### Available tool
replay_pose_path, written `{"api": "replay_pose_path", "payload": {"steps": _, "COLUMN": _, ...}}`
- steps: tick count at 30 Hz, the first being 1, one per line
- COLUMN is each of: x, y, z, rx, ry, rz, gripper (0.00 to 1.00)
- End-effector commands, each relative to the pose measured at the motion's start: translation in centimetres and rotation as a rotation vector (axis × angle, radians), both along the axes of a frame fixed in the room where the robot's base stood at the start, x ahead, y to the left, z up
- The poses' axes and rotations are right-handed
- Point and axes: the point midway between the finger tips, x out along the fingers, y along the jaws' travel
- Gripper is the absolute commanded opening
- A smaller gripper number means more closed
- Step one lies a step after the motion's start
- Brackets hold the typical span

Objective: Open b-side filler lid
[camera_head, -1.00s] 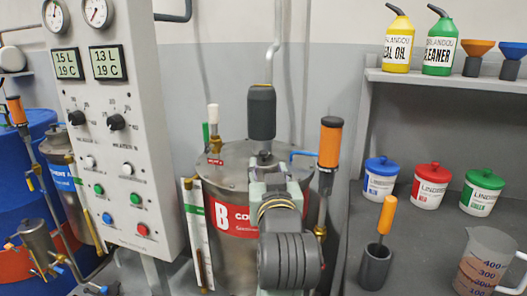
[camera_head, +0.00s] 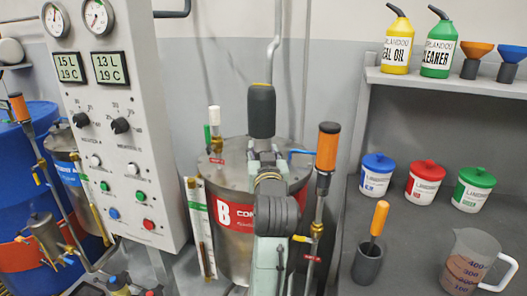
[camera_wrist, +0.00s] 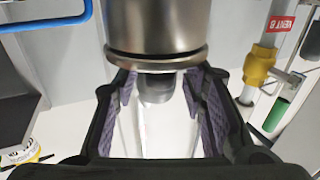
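The metal B-side tank (camera_head: 232,247) with a red "B" label stands in the middle of the head view, and my arm covers part of its top and front. My gripper (camera_wrist: 158,86) shows in the wrist view with its two black, purple-padded fingers spread apart. A shiny metal cylinder with a rim (camera_wrist: 157,28) fills the top of that view, and the fingertips show beyond its rim, to either side of a smaller metal cylinder. I cannot tell whether they touch it. I cannot make out the filler lid for certain; my arm hides it in the head view.
An orange-handled pump (camera_head: 328,146) stands close right of the tank. A vent with a brass valve (camera_wrist: 260,65) and a blue pipe (camera_wrist: 45,22) flank the gripper. The control panel (camera_head: 125,140) is left; the bench with tubs and a beaker (camera_head: 468,262) is right.

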Motion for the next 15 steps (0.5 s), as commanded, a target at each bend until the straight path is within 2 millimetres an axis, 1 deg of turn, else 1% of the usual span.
{"api": "replay_pose_path", "payload": {"steps": 3, "x": -0.02, "y": 0.00, "z": 0.01, "rx": 0.000, "ry": 0.000, "rz": 0.000, "gripper": 0.38}}
{"api": "replay_pose_path", "payload": {"steps": 4, "x": -0.02, "y": 0.01, "z": 0.01, "rx": 0.000, "ry": 0.000, "rz": 0.000, "gripper": 0.37}}
{"api": "replay_pose_path", "payload": {"steps": 15, "x": -0.04, "y": 0.01, "z": 0.02, "rx": 0.000, "ry": 0.000, "rz": 0.000, "gripper": 0.12}}
